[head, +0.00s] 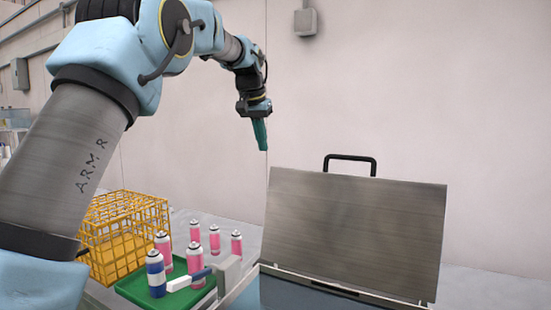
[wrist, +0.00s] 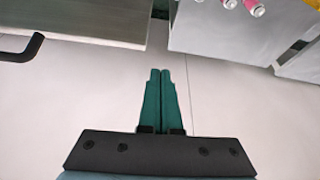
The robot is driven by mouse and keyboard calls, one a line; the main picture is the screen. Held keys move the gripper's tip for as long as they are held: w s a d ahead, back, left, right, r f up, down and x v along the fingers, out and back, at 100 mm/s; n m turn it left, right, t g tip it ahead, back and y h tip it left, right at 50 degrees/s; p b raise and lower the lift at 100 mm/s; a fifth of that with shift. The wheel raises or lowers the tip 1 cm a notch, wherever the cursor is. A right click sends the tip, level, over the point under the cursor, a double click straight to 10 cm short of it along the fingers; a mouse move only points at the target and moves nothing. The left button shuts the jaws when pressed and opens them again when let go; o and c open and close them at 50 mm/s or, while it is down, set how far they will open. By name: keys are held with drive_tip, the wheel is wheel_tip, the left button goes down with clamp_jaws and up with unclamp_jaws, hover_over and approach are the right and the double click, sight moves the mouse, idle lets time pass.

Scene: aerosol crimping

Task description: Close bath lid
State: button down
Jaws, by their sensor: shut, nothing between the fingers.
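The bath lid (head: 355,230) is a grey metal panel standing open, nearly upright, at the back of the bath (head: 300,292) on the right of the head view. Its black handle (head: 350,160) sticks up from the top edge. My gripper (head: 262,148) has green fingers pointing down, above and to the left of the lid, apart from it. In the wrist view, my gripper (wrist: 160,72) is shut and empty. The lid's panel (wrist: 100,18) and its handle (wrist: 25,48) show at the upper left there. Most of the bath's inside is hidden.
A green tray (head: 135,290) with several pink cans and a blue can (head: 156,277) stands left of the bath. A grey wall box (head: 305,22) hangs above. The air between my gripper and the lid is clear.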

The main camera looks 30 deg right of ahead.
drive_tip(key=s+d+r, duration=0.2)
drive_tip(key=d, duration=0.1)
wheel_tip(320, 180, down, 8)
drive_tip(key=p, duration=0.3)
drive_tip(key=shift+d+r+m, duration=0.15)
drive_tip(key=shift+d+m, duration=0.25)
drive_tip(key=shift+a, duration=0.1)
